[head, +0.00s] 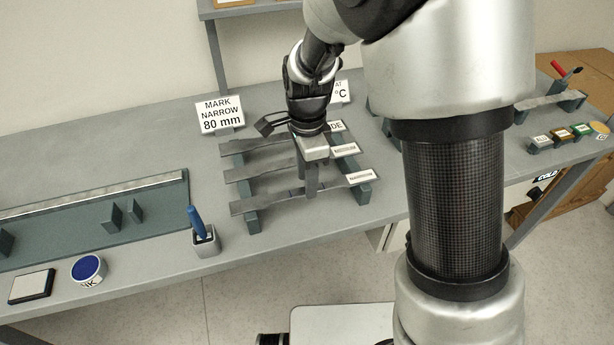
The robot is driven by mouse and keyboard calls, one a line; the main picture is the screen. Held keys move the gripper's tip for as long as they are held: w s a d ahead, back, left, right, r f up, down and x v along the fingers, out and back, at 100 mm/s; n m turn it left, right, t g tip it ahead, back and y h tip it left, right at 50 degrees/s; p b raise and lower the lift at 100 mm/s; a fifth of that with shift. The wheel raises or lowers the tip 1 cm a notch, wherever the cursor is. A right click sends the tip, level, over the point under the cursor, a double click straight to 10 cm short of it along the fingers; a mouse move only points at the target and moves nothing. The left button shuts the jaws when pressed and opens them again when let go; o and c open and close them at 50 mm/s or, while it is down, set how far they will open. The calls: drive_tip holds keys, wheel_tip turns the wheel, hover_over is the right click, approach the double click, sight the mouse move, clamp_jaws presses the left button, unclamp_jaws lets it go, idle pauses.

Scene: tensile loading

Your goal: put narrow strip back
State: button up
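The narrow strip (272,200) is a grey metal bar, the front one of three on a dark rack (251,221). It spans both rack rails, with the "NARROW" label (361,176) at its right end. The medium strip (250,173) and the wide strip (245,146) lie behind, partly covered by my gripper.
A "MARK NARROW 80 mm" sign (220,115) stands behind the rack. A long ruler fixture (95,228) lies left. My arm hides the table right of the rack.

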wheel_tip(320, 180, up, 13)
drive_tip(key=p, duration=0.2)
drive_tip(key=s+d+r+n+t, duration=0.2)
drive_tip(key=s+d+r+n, duration=0.2)
drive_tip(key=s+d+n, duration=0.2)
drive_tip(key=s+d+r+n+t, duration=0.3)
drive_tip(key=s+d+r+n, duration=0.2)
drive_tip(key=s+n, duration=0.3)
drive_tip(key=s+d, duration=0.1)
drive_tip(key=s, duration=0.1)
drive_tip(key=shift+s+d+n+t, duration=0.3)
drive_tip(key=shift+n, duration=0.1)
wheel_tip(320, 180, up, 6)
drive_tip(key=p, duration=0.5)
drive_tip(key=shift+f+p, duration=0.15)
drive_tip(key=shift+p, duration=0.15)
